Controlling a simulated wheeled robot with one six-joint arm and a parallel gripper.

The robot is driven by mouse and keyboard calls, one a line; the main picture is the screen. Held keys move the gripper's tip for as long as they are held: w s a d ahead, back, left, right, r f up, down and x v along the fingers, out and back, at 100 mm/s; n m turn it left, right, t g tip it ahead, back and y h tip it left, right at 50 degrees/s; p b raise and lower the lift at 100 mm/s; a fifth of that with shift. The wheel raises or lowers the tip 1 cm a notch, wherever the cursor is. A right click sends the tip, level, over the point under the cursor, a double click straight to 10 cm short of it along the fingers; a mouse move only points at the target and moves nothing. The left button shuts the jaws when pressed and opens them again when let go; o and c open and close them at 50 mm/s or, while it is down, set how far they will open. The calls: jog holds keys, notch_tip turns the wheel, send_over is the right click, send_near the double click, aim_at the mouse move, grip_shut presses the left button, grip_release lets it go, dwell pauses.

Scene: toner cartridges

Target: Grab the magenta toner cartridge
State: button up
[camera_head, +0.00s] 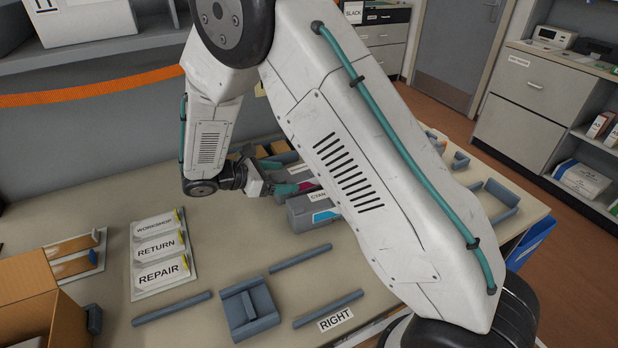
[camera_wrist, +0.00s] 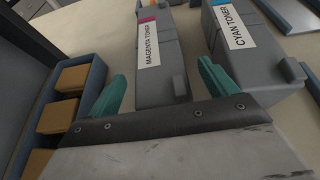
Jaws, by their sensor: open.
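The magenta toner cartridge (camera_wrist: 163,62) is a grey block with a white label and a magenta patch. In the wrist view it lies ahead of my gripper (camera_wrist: 162,88), its near end between the two teal fingers. The fingers are open, one on each side of it, and I cannot tell if they touch it. In the head view my gripper (camera_head: 284,188) is at the magenta cartridge, which is mostly hidden by my arm. The cyan toner cartridge (camera_wrist: 243,50) stands just right of it in the wrist view, and it also shows in the head view (camera_head: 303,214).
A blue-grey tray with brown boxes (camera_wrist: 72,80) is close on the left in the wrist view. Grey rails and a holder (camera_head: 249,309) lie on the table (camera_head: 225,240) near a RIGHT label. Workshop, return and repair labels (camera_head: 160,250) stand at left. The table between is clear.

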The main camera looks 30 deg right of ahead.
aim_at(289, 175)
jog(key=x, duration=0.3)
jog(key=shift+d, duration=0.15)
jog(key=c, duration=1.5)
jog(key=shift+w+r, duration=0.1)
jog(key=shift+c, duration=0.3)
